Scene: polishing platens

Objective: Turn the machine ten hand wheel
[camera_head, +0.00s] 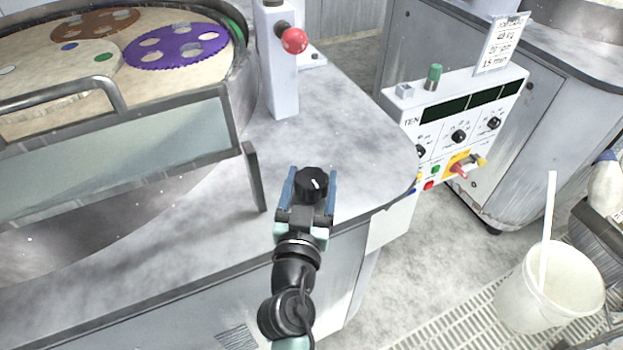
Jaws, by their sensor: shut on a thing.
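The hand wheel (312,181) is a small black knob with a white mark on its top face. It stands on the grey worktop (350,150) of the machine, near its front edge. My gripper (310,188) reaches in from below in the picture. Its two blue fingers are shut on the hand wheel, one on the left side and one on the right. The foot of the hand wheel is hidden by my gripper. A white control panel (408,122) marked TEN sits to the right of the worktop, with black dials, dark displays and a red-and-yellow switch.
A post with a red ball knob (294,40) rises behind the hand wheel. At the left are a railed guard (170,142) and a round platen with purple (178,47) and brown discs. A white bucket (520,300) with a stick stands at the lower right.

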